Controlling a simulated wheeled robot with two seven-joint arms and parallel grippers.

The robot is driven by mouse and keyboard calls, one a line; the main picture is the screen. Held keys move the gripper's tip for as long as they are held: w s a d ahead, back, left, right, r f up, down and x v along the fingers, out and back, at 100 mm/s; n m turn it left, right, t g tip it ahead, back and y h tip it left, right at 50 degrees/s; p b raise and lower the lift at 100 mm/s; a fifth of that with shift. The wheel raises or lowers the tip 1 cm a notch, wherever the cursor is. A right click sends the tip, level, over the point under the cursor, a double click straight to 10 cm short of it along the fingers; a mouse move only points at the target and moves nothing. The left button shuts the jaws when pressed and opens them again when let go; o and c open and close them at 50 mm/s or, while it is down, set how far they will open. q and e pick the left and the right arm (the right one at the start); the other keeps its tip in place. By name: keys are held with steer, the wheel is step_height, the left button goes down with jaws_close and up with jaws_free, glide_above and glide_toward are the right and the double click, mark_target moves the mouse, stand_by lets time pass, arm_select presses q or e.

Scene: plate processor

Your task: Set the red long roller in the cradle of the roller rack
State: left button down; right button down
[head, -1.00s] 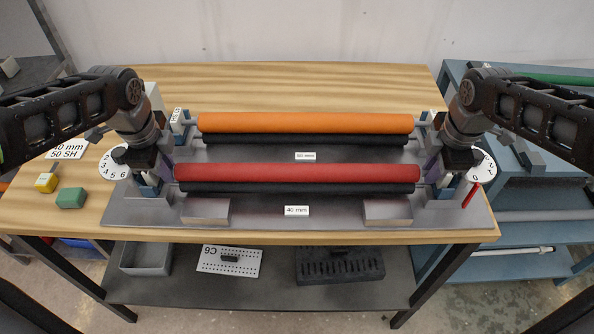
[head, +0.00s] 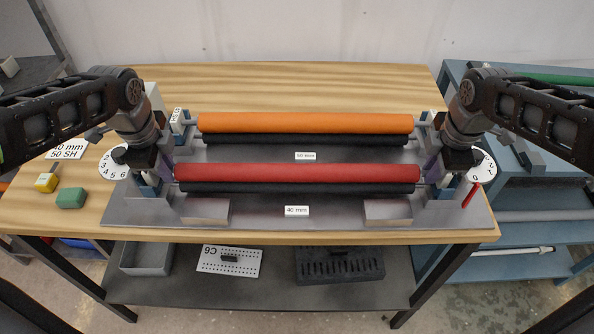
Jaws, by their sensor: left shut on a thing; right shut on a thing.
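The red long roller (head: 297,173) lies level across the front of the plate processor (head: 297,222), just above or on a black roller (head: 300,188). I cannot tell whether the two touch. My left gripper (head: 163,174) is shut at the red roller's left end, and my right gripper (head: 433,172) is shut at its right end. The fingertips are small and partly hidden by the wrists. The blue roller rack (head: 540,190) stands at the right, with a green roller (head: 560,79) at its top. Its cradle is not clearly visible behind my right arm.
An orange roller (head: 305,123) lies parallel behind the red one. Numbered dials (head: 113,165) (head: 482,165) flank the processor. The table behind the processor is clear.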

arm_select(q)
steer(key=shift+r, duration=0.1)
arm_select(e)
steer(key=shift+r, duration=0.15)
